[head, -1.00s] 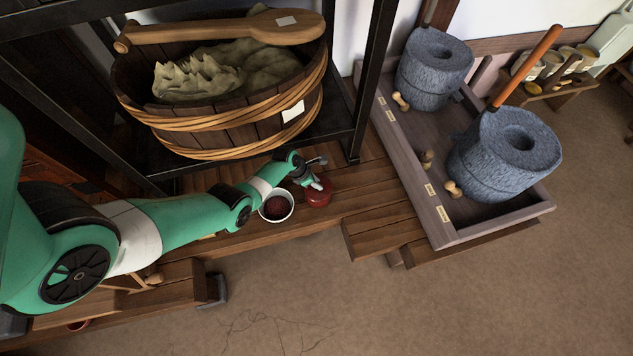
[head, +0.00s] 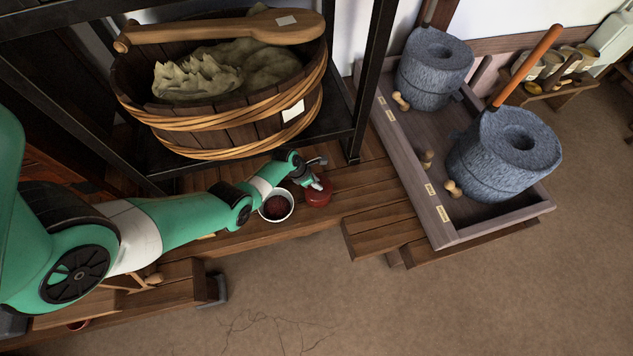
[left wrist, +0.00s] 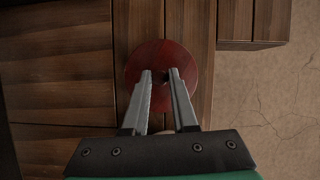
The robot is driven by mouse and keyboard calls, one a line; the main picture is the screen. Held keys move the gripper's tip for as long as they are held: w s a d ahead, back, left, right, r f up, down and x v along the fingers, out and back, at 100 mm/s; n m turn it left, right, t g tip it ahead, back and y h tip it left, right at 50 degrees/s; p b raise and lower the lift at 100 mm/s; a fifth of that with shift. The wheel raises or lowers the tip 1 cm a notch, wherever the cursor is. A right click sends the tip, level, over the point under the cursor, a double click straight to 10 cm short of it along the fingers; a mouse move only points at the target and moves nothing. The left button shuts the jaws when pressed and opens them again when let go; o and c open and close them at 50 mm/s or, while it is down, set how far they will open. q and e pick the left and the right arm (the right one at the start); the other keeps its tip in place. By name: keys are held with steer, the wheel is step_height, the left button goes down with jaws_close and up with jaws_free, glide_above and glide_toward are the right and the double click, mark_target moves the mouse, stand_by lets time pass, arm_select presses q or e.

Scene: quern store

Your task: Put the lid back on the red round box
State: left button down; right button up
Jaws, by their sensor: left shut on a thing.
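The red round box (head: 319,200) stands on the wooden bench, just right of a white bowl. My left gripper (head: 321,184) is over its top in the head view. In the left wrist view the two fingertips (left wrist: 160,75) point at the middle of a red round lid (left wrist: 150,55), which shows as a flat disc. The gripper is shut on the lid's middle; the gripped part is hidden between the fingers. The lid appears level and on or very close to the box; I cannot tell whether there is a gap. My right gripper is not in view.
The white bowl (head: 277,206) with dark red contents stands close to the box's left side. A large wooden tub (head: 225,130) on a black rack stands behind. A tray (head: 440,225) with two stone querns is at the right. The bench in front is narrow.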

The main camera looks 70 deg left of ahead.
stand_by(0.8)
arm_select(q)
steer(key=shift+c, duration=0.7)
jaws_free()
step_height(320, 180, up, 7)
steer(key=p, duration=0.7)
steer(key=shift+c, duration=0.4)
jaws_close()
stand_by(0.6)
steer(key=shift+f, duration=0.15)
